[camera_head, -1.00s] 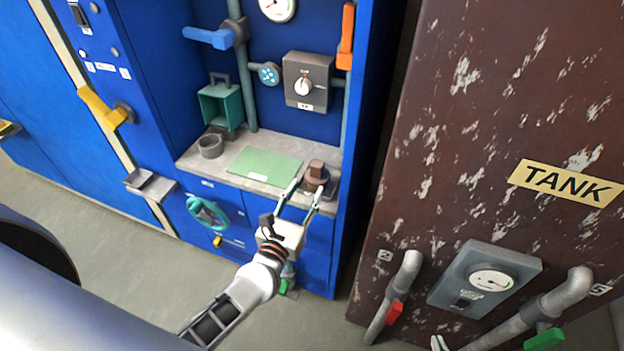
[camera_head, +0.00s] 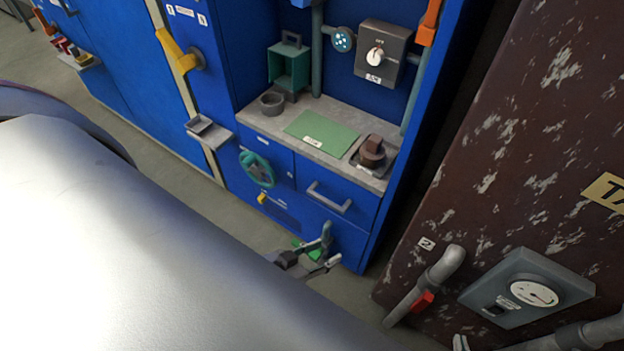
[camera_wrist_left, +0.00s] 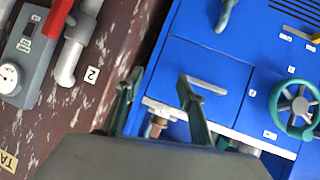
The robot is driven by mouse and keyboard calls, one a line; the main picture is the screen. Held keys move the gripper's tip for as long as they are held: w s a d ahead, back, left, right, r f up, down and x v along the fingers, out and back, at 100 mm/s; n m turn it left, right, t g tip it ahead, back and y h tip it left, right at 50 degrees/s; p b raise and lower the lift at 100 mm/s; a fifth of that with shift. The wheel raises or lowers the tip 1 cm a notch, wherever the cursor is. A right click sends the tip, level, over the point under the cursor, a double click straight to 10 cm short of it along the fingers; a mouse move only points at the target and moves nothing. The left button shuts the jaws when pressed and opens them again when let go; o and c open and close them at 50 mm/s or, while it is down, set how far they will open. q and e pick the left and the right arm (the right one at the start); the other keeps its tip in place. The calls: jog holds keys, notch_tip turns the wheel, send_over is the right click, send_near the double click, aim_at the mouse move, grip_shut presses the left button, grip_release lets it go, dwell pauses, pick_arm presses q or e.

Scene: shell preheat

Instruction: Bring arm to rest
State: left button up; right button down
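A drawer handle (camera_head: 328,198) and teal wheel (camera_head: 257,169) stick out below. A rusty tank (camera_head: 500,150) with pipes (camera_head: 440,268) stands right.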

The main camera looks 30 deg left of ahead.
pick_arm(q)
jog(key=s+a+f+m, duration=0.1)
jog(key=s+a+f+m+y, duration=0.1)
jog(key=m, duration=0.1)
jog(key=shift+g, duration=0.4)
